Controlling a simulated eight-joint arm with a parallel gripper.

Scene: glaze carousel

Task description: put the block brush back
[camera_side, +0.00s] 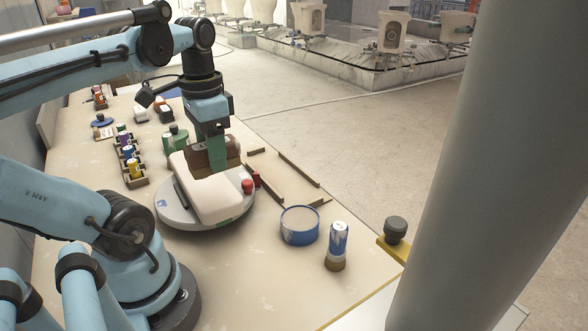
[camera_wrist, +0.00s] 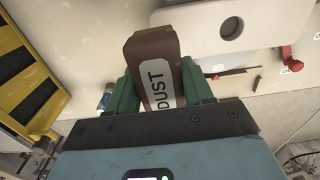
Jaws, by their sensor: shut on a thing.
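The block brush is a brown block with a white label reading "DUST" (camera_wrist: 153,62). My gripper (camera_wrist: 150,90) is shut on it, with a green finger on each side. In the side view the brush (camera_side: 198,155) is held in my gripper (camera_side: 216,158) just over a white rounded ceramic piece (camera_side: 208,195). I cannot tell whether the brush touches that piece. The ceramic piece sits on a round grey turntable (camera_side: 180,217). To its right, low brown strips (camera_side: 299,169) mark out a bare patch of table. The brush's underside is hidden.
A red knob (camera_side: 247,186) stands at the turntable's right edge. A blue-rimmed tub (camera_side: 300,226) and a blue and white can (camera_side: 338,240) stand nearer the front. A black knob on a yellow base (camera_side: 395,230) is at the table edge. Racked bottles (camera_side: 134,168) stand left.

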